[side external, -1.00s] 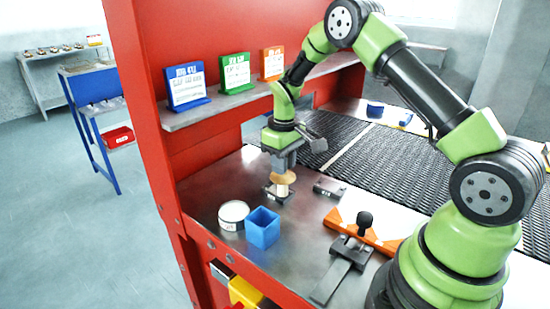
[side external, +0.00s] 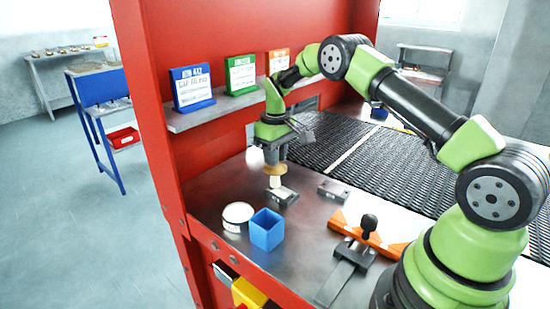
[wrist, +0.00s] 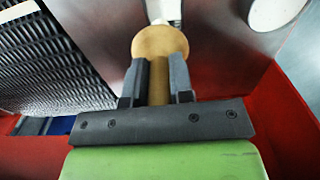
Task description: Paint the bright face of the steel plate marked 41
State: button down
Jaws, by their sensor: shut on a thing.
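My gripper (side external: 273,158) is shut on the wooden handle of a brush (side external: 274,170) with a pale tip that points down. In the wrist view the brush's round tan collar (wrist: 160,42) shows just beyond my fingers (wrist: 159,75), with a white part past it. The brush is at the back left edge of a small steel plate (side external: 285,197) on the bench. I cannot tell whether the tip touches it. A second small steel plate (side external: 333,191) lies to the right. I cannot read a number on either plate.
A round white-topped tin (side external: 238,214) and an open blue box (side external: 267,231) stand in front. An orange fixture (side external: 375,239) with a black knob lies front right. A shelf with blue, green and orange cards runs along the red wall; the mesh belt (side external: 375,155) lies behind.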

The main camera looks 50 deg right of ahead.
jog(key=shift+s+a, duration=0.15)
jog(key=shift+s, duration=3.05)
jog(key=w, duration=0.6)
jog(key=shift+w, duration=0.25)
jog(key=shift+r, duration=4.1)
